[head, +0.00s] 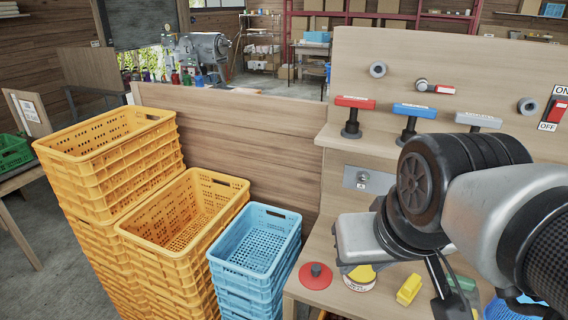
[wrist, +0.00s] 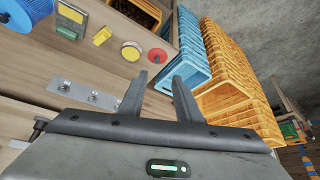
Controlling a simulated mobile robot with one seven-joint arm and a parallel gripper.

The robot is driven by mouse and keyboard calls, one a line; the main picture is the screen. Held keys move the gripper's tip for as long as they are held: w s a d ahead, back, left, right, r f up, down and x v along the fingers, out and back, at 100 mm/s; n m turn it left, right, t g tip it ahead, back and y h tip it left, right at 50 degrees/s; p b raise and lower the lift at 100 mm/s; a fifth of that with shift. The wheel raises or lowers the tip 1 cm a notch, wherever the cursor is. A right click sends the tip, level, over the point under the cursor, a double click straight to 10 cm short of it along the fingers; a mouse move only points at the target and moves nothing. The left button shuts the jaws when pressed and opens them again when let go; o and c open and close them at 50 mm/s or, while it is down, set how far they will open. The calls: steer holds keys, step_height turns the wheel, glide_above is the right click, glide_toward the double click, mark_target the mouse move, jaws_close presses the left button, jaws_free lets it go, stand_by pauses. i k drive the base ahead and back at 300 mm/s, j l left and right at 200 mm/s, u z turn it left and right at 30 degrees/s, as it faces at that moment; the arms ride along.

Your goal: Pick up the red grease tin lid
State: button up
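The red grease tin lid (head: 316,275) is a flat red disc with a small knob on top. It lies on the wooden bench near its left front edge. In the wrist view the lid (wrist: 157,56) shows just beyond the fingertips, roughly between them. My gripper (wrist: 158,82) is open, with two dark fingers spread and nothing between them. In the head view my arm comes in from the right, and its fingers are not clearly visible. A yellow-topped round tin (head: 360,279) stands right of the lid, partly hidden by my gripper's body.
A yellow block (head: 409,289) lies right of the tin. Blue crates (head: 250,271) and taller stacks of orange crates (head: 150,233) stand left of the bench. A wooden panel with red and blue handles (head: 356,103) rises behind the bench.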

mark_target(314, 275)
steer(key=i+j+z, duration=0.2)
steer(key=j, duration=0.15)
steer(key=i+j+z, duration=0.1)
steer(key=j+z, duration=0.15)
steer(key=j, duration=0.15)
steer(key=i+j+z, duration=0.2)
steer(key=j, duration=0.2)
steer(key=j+z, duration=0.2)
steer(key=j, duration=0.25)
